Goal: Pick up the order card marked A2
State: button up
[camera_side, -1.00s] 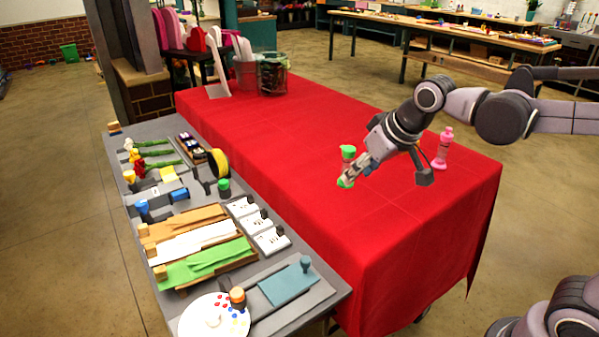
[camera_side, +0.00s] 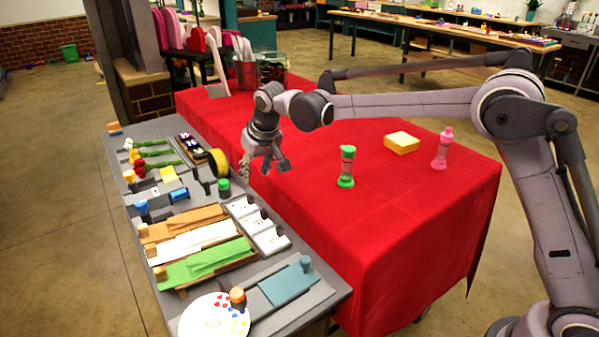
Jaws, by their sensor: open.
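Three white order cards lie in a row at the right edge of the grey station board (camera_side: 127,218): a far card (camera_side: 240,207), a middle card (camera_side: 254,223) and a near card (camera_side: 268,242). Each has a dark knob or clip at its right end. Their markings are too small to read, so I cannot tell which one is A2. My gripper (camera_side: 265,172) is open and empty, pointing down. In the picture it is above and slightly right of the far card, over the seam between board and red table.
A yellow tape roll (camera_side: 218,163) and a green-capped piece (camera_side: 224,187) stand left of my gripper. Wrapping sheets, including a green sheet (camera_side: 205,262), lie left of the cards.

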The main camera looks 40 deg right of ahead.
aim_at(250, 196)
jog(key=shift+x, duration=5.55)
jog(key=shift+w, duration=0.1)
grip_shut()
